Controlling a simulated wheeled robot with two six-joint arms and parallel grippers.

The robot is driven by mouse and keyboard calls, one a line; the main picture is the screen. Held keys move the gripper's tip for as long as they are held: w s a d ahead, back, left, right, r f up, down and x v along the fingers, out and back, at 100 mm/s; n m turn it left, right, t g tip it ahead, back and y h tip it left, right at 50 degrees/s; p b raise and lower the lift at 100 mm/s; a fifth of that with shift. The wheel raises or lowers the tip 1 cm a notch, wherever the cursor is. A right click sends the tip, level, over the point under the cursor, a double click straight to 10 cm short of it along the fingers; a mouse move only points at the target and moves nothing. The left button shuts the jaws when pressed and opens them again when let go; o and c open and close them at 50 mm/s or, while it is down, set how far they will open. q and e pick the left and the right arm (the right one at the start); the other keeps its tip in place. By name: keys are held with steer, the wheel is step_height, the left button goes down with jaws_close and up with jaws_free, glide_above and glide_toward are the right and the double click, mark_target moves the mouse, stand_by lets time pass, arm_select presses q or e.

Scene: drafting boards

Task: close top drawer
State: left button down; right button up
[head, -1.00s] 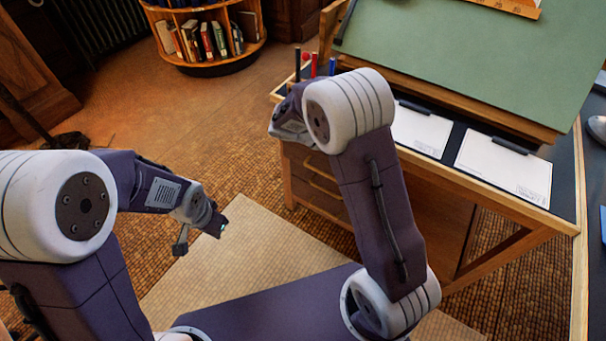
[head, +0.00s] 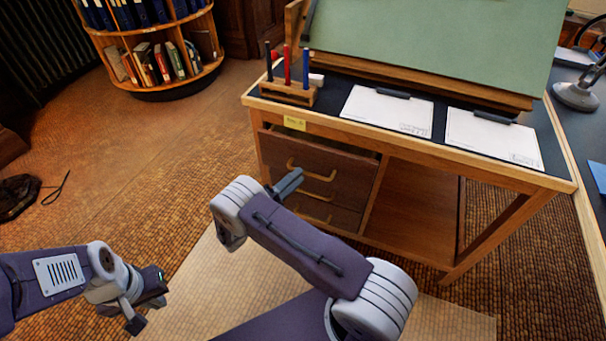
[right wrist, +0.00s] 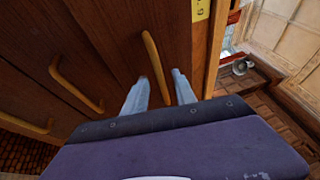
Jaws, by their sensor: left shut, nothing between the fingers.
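The top drawer (head: 345,167) is the upper brown front in the drafting desk's left side. It seems to stand out a little, with a dark strip above its front edge. Its curved brass handle (head: 308,171) shows in the head view. In the right wrist view that handle (right wrist: 153,62) lies just beyond and between the fingertips. My right gripper (head: 292,180) is in front of the drawers, fingers apart; the wrist view shows its two grey fingers (right wrist: 160,90). Contact cannot be told. My left gripper (head: 150,301) is shut and empty, low at left, away from the desk.
Lower drawers with handles (head: 314,214) sit below. The desktop holds a pen holder (head: 288,92), two clipboards (head: 385,110) and a tilted green board (head: 430,40). A yellow label (head: 295,123) is on the desk edge.

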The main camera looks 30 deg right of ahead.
steer(key=x, duration=0.3)
steer(key=shift+d+b, duration=0.2)
steer(key=shift+b, duration=0.1)
jaws_close()
stand_by(1.2)
